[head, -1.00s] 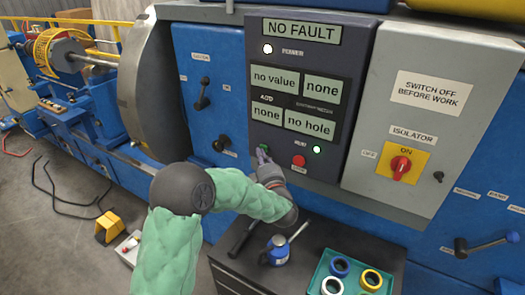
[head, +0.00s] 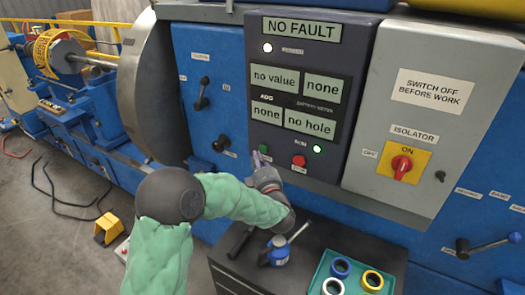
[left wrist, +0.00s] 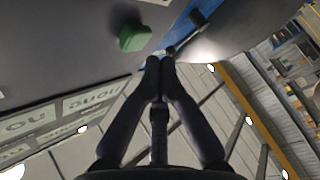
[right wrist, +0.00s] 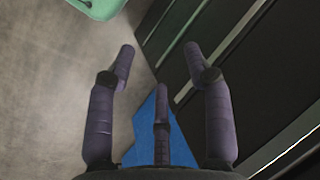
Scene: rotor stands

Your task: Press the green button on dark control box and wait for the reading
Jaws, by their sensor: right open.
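The dark control box (head: 345,100) is mounted on the blue machine. Its panels read "NO FAULT", "no value", "none", "none" and "no hole". The green button (head: 263,149) is at its lower left and shows larger in the left wrist view (left wrist: 135,37). My left gripper (head: 257,158) is shut and empty, its fingertips together (left wrist: 160,63) just beside the button and apart from it in the left wrist view. My right gripper (right wrist: 160,60) is open and empty, seen only in the right wrist view.
A red button (head: 299,161) and a lit green lamp (head: 317,149) are right of the green button. A grey isolator box (head: 430,120) stands out on the right. Below is a dark cabinet (head: 310,240) with a blue torch-like tool (head: 278,252) and a green tray (head: 321,270) of tape rolls.

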